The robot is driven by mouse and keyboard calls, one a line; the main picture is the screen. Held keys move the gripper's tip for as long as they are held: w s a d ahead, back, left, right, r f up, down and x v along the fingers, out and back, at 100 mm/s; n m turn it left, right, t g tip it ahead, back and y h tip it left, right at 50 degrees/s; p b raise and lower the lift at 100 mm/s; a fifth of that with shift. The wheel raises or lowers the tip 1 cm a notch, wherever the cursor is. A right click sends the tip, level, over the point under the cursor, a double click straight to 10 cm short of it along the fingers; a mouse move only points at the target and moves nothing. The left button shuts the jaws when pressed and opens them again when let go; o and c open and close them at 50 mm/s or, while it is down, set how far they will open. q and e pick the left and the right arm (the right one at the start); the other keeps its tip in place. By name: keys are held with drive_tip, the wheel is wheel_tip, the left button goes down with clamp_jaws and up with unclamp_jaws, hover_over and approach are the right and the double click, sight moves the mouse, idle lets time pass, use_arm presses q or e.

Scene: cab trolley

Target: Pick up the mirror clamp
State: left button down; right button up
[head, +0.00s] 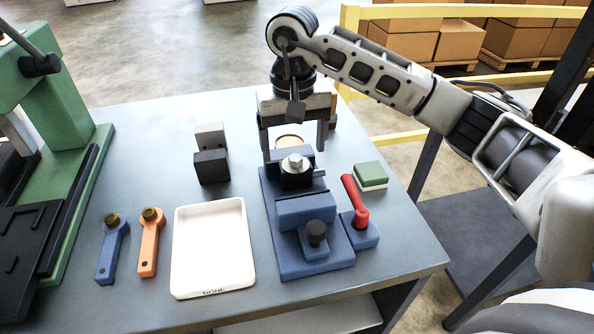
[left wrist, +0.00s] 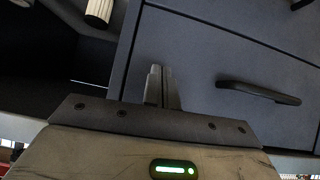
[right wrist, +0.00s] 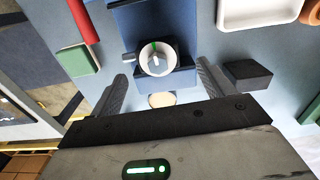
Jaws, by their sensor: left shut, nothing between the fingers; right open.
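A blue vise-like fixture (head: 318,255) stands on the grey bench. At its far end sits a dark blue block (head: 297,180) with a silver hex-topped knob (head: 293,163); this looks like the mirror clamp, but I cannot be sure. In the right wrist view the knob (right wrist: 157,58) is round and pale with a green mark. My right gripper (head: 293,148) is open and empty, its fingers pointing down at the far end of the fixture, apart from the knob. My left gripper (left wrist: 161,88) is shut and empty in front of a dark drawer front, outside the head view.
A red lever (head: 355,200) and green-and-white block (head: 370,176) stand right of the fixture. A white tray (head: 213,285), dark block (head: 211,167), blue handle (head: 112,250) and orange handle (head: 149,245) lie left. A green machine (head: 45,92) fills the far left.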

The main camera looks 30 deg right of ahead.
sight(295, 155)
drive_tip(key=shift+s+f+p, duration=0.1)
drive_tip(key=shift+f+p, duration=0.25)
drive_tip(key=shift+f, duration=1.6)
drive_tip(key=shift+r, duration=0.1)
drive_tip(key=c, duration=1.4)
